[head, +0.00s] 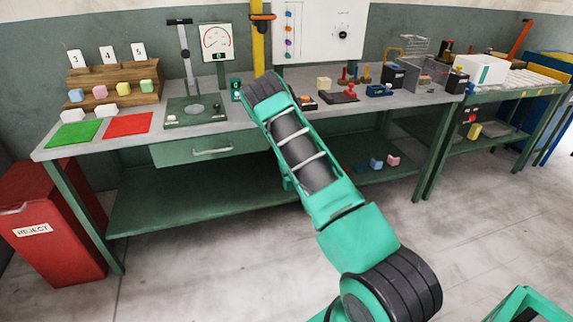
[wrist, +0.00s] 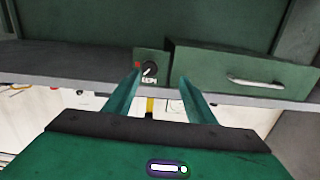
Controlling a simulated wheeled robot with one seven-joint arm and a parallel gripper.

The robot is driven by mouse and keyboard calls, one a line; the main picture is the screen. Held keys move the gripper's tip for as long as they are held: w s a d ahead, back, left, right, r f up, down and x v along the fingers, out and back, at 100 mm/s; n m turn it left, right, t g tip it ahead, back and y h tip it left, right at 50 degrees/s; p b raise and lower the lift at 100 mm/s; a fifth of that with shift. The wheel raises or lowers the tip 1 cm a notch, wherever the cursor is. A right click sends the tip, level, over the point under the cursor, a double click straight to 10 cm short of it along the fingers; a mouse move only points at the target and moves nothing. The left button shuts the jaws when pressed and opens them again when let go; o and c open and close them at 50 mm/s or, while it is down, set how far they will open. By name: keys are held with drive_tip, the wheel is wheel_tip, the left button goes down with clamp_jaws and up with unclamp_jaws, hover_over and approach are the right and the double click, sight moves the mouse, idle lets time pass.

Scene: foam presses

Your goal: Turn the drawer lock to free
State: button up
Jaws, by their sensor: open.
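The lock (wrist: 149,69) shows in the wrist view, which looks upside down. It has a round black knob with a light pointer line, a red mark to its left and a small white label. The label is too small to read surely. The green drawer (wrist: 215,68) with a pale bar handle (wrist: 258,80) is to its right. The drawer (head: 180,157) also shows under the bench top in the head view, where my arm hides the lock. My gripper (wrist: 160,76) is open and empty. Its fingertips point towards the lock, with the knob between them in the picture; contact cannot be told.
The grey bench top (head: 225,125) carries a gauge stand (head: 183,75), green mat (head: 75,133), red mat (head: 128,124) and wooden block rack (head: 113,85). A lower shelf (head: 190,195) runs beneath. A red reject bin (head: 55,225) stands left. The floor in front is clear.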

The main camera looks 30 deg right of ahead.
drive_tip(key=v, duration=1)
drive_tip(key=shift+s, duration=0.3)
drive_tip(key=shift+a, duration=0.1)
